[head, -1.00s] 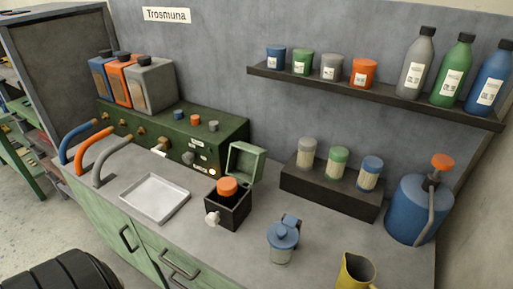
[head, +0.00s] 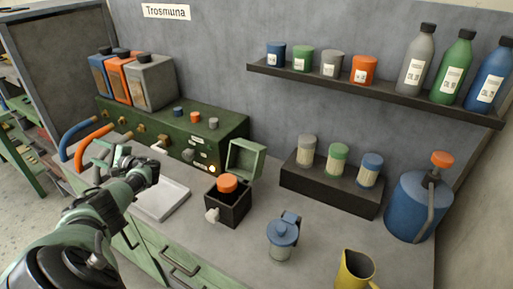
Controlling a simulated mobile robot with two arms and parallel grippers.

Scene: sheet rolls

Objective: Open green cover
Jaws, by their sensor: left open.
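A green cover (head: 245,158), a square frame-like lid, stands raised at the back edge of a small dark box (head: 229,208) on the grey counter. The box is open at the top, and an orange round cap (head: 227,183) shows inside it. A pale knob (head: 211,215) sticks out at the box's front left. My left gripper (head: 150,160) is open and empty, above the left part of the white tray (head: 165,199). It is apart from the box and the cover, to their left. My right gripper is not in view.
A green panel machine (head: 215,150) with knobs and canisters stands behind my left gripper; blue and orange curved handles (head: 93,140) are beside it. A blue-lidded jar (head: 283,235), yellow jug (head: 355,270) and blue tank (head: 410,210) stand to the right. Counter in front of the box is clear.

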